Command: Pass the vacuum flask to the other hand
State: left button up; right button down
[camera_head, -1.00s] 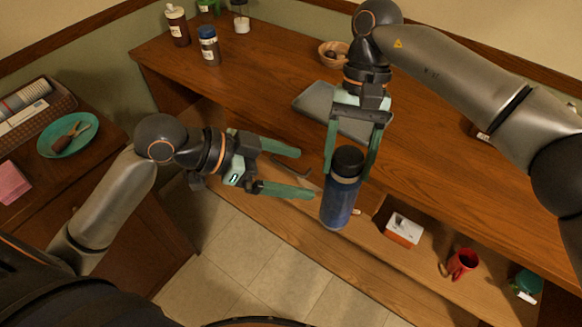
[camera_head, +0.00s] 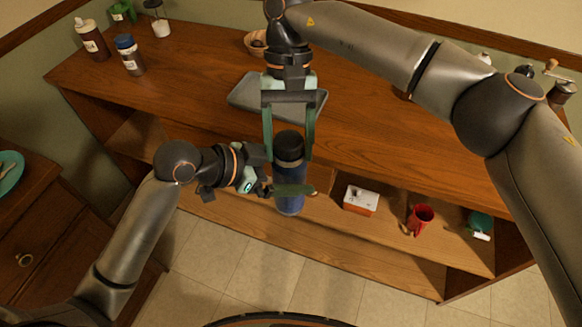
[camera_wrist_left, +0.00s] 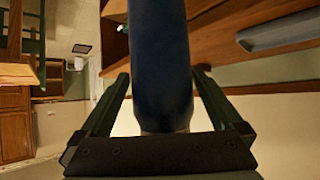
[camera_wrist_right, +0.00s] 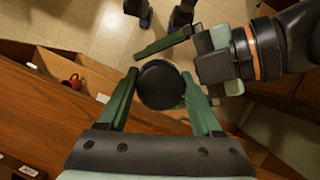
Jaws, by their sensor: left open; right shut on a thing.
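The vacuum flask (camera_head: 290,175) is dark blue with a black lid and hangs upright in front of the counter. My right gripper (camera_head: 288,150) is shut on its upper part from above and behind. In the right wrist view the black lid (camera_wrist_right: 160,85) sits between the fingers. In the left wrist view the blue body (camera_wrist_left: 160,60) stands between the two open fingers. Whether they touch it I cannot tell.
A grey tray (camera_head: 245,95) lies on the counter behind the flask. A white and orange box (camera_head: 360,200) and a red mug (camera_head: 419,218) stand on the lower shelf. Bottles (camera_head: 130,55) stand at the back left. Open floor lies in front.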

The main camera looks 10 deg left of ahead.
pick_arm(q)
jog(key=shift+c, duration=0.4)
jog(key=shift+d, duration=0.15)
grip_shut()
pick_arm(e)
jog(key=shift+c, duration=2.2)
grip_release()
jog(key=shift+w, duration=0.1)
jog(key=o, duration=0.4)
jog(key=shift+o, duration=0.2)
jog(key=shift+s+a, duration=0.15)
jog(key=shift+s, duration=0.05)
